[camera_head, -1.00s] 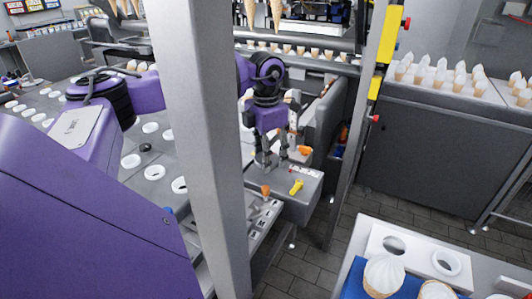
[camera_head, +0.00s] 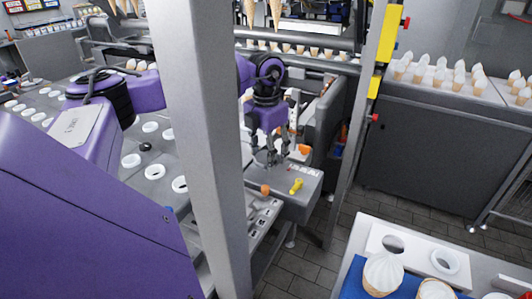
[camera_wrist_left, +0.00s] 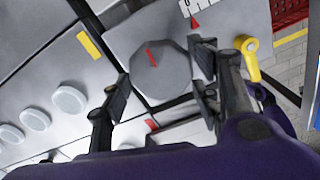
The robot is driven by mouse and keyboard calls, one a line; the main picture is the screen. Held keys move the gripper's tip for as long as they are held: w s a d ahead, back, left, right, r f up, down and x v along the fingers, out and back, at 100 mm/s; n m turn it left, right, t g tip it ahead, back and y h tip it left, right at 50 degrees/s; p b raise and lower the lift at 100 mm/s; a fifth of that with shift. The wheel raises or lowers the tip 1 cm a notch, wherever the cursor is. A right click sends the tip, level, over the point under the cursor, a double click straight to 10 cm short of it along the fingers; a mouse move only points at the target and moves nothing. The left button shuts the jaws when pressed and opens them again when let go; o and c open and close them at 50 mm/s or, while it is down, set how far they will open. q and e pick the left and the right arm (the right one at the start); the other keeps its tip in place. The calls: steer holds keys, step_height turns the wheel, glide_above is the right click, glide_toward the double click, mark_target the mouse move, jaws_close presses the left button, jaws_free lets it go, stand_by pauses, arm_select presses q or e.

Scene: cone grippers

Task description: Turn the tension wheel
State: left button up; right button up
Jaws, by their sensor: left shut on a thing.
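The tension wheel (camera_wrist_left: 160,72) is a grey, many-sided knob with a red mark, on a light grey panel (camera_wrist_left: 125,32). In the wrist view its red mark points up and left, and a printed scale with a red pointer (camera_wrist_left: 195,22) lies above right. My left gripper (camera_wrist_left: 163,98) has one finger on each side of the wheel and is shut on it. In the head view my left gripper (camera_head: 277,160) reaches down to the grey control box (camera_head: 290,200), and the wheel is mostly hidden by the fingers. My right gripper is not in view.
A yellow lever (camera_head: 296,186) and an orange knob (camera_head: 265,189) stand close to the gripper on the box. Another orange knob (camera_head: 305,149) lies behind. A grey post (camera_head: 205,150) crosses in front of my left arm. Cones stand on the right counter (camera_head: 450,85).

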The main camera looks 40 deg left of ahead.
mark_target(265, 157)
arm_select(q)
steer(key=o, duration=1.1)
step_height(265, 157, up, 12)
steer(key=shift+f, duration=0.1)
